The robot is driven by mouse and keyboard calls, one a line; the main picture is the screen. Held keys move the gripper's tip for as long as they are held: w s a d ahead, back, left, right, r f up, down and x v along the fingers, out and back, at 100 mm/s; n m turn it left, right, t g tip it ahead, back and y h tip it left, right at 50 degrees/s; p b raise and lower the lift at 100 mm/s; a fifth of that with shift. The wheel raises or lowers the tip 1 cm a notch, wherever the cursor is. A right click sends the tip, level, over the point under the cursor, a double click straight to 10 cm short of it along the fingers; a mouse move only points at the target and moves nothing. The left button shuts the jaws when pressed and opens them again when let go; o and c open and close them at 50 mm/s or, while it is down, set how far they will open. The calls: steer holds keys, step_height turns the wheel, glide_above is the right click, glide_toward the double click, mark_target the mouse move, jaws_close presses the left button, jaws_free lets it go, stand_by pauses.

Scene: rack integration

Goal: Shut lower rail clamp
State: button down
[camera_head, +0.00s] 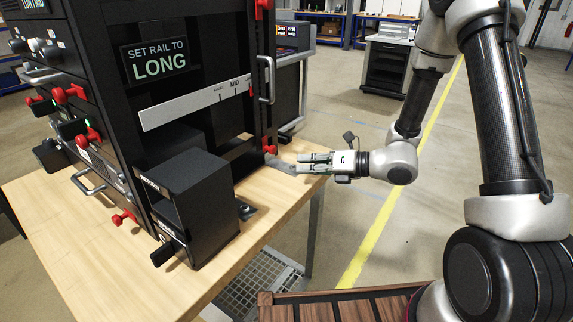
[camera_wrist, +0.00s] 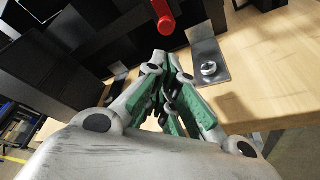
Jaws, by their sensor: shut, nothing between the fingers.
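A small red clamp handle (camera_head: 269,146) sits low on the right edge of the black rack, just above the table. It looks like the lower rail clamp; whether it is open or shut I cannot tell. My gripper (camera_head: 300,163) is right of this handle, low over the table's right edge, pointing left at the rack. A red handle also shows at the top of the wrist view (camera_wrist: 164,17), ahead of my fingertips (camera_wrist: 160,62) and apart from them. The fingers are shut and empty. The clamp's base is hidden.
The black rack (camera_head: 160,55) stands on the wooden table (camera_head: 115,275); its sign reads "SET RAIL TO LONG". A pale rail strip (camera_head: 195,107) crosses its face. A black box (camera_head: 200,200) juts out in front. A metal plate with a bolt (camera_wrist: 208,68) lies near my fingers.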

steer(key=x, duration=0.9)
steer(key=shift+a+f, duration=0.1)
steer(key=shift+a, duration=0.15)
steer(key=shift+r, duration=1.55)
